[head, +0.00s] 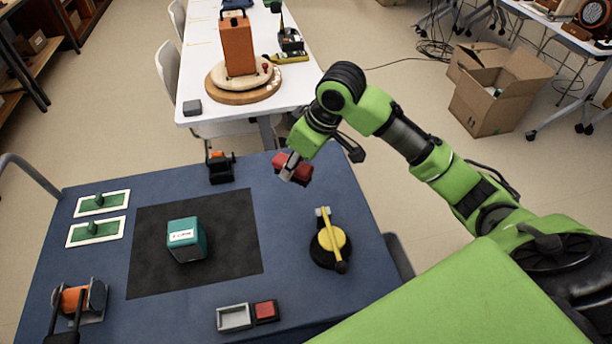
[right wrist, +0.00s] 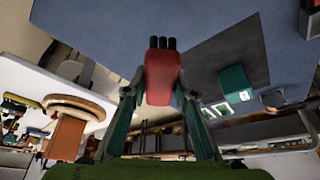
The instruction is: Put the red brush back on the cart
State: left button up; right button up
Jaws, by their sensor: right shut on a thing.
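The red brush (head: 297,168) is held in my right gripper (head: 289,163), above the far right part of the blue top. In the right wrist view the brush (right wrist: 162,75) sits between the two fingers, its dark bristle end pointing away from my gripper. My right gripper is shut on it. The blue-topped cart (head: 290,215) has a metal rail at its far left. The brush appears raised clear of the top. My left gripper is not in view.
On the blue top are a teal block (head: 187,240) on a dark mat (head: 230,210), a yellow-handled round device (head: 331,245), a grey tray with a red square (head: 265,311), a black device (head: 220,167) and green-and-white plates (head: 96,231). A white table (head: 200,70) stands behind.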

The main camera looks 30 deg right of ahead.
jog(key=shift+d+f, duration=0.1)
jog(key=shift+d, duration=0.25)
jog(key=w+d+f, duration=0.2)
jog(key=w+f, duration=0.1)
jog(key=w+d+f, duration=0.2)
jog(key=w+d, duration=0.1)
jog(key=w, duration=0.1)
jog(key=w+d+f, duration=0.2)
jog(key=w+f, duration=0.1)
jog(key=shift+w+d+f+p, duration=0.25)
jog(key=shift+w+f+p, duration=0.05)
jog(key=shift+f, duration=0.05)
jog(key=shift+w+d+f, duration=0.2)
jog(key=shift+f, duration=0.2)
jog(key=shift+w+d+f+p, duration=0.1)
jog(key=shift+f+p, duration=0.2)
jog(key=shift+f, duration=1.35)
jog(key=shift+f, duration=0.2)
jog(key=o, duration=1)
jog(key=shift+c, duration=0.2)
